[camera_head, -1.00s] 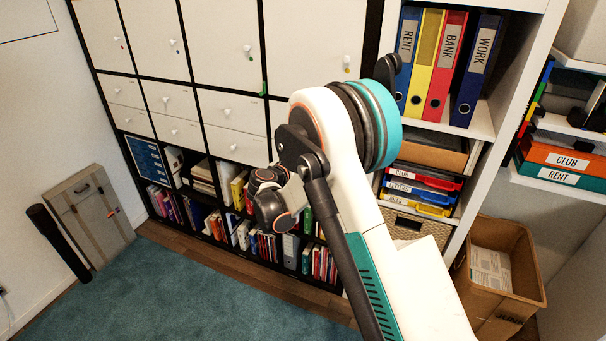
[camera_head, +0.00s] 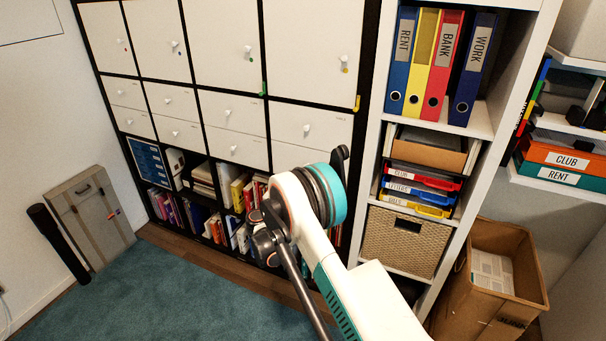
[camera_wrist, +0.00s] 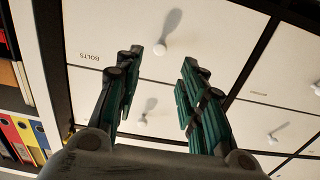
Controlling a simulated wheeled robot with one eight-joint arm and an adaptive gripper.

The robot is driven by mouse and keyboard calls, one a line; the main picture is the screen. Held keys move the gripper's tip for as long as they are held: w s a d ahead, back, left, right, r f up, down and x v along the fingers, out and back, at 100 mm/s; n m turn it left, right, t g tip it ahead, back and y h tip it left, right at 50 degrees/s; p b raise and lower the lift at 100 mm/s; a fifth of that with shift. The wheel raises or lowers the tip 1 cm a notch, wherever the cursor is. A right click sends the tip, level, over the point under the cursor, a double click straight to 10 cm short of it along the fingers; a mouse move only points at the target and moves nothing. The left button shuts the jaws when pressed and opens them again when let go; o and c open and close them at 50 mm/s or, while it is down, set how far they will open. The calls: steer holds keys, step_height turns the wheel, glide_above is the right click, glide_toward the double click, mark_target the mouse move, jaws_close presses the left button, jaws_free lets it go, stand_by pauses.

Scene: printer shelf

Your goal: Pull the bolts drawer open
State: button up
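The bolts drawer (camera_wrist: 105,35) is a white front with the label BOLTS and a round white knob (camera_wrist: 159,48); it looks closed. In the head view it appears to be the lower drawer (camera_head: 290,152) of the rightmost column, partly hidden by my arm. My gripper (camera_wrist: 160,68) is open and empty in the wrist view, with its two green and black fingers spread apart. The bolts knob shows between and beyond the fingertips, and I see no contact. In the head view my arm hides the fingers.
The neighbouring drawer front (camera_wrist: 165,105) has its own knob (camera_wrist: 142,121) between the fingers. A white shelf with binders (camera_head: 430,65), paper trays (camera_head: 415,190) and a wicker basket (camera_head: 405,240) stands right of the cabinet. A cardboard box (camera_head: 500,275) is at lower right.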

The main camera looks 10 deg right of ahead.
steer(key=b+x, duration=0.2)
steer(key=x, duration=0.6)
jaws_close()
